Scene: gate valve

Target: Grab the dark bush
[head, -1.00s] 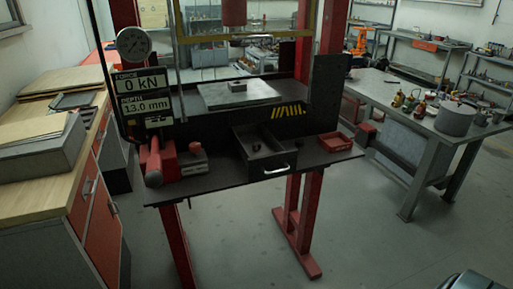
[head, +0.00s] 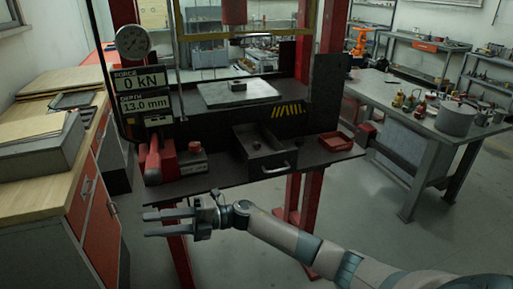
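A small dark piece (head: 257,146), which looks like the dark bush, lies in the open drawer (head: 283,158) under the press table; its shape is hard to make out. My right gripper (head: 148,224) comes in from the lower right, its fingers pointing left. It is open and empty, in front of and below the press table's front edge, lower and to the left of the drawer. It is apart from the dark piece. My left gripper is not in view.
The press plate (head: 215,95) carries a small grey block (head: 237,86). Red tools (head: 160,160) and a box stand at the table's left, a red tray (head: 335,141) at its right. A wooden cabinet (head: 60,190) is at left. A grey workbench (head: 430,118) is at right.

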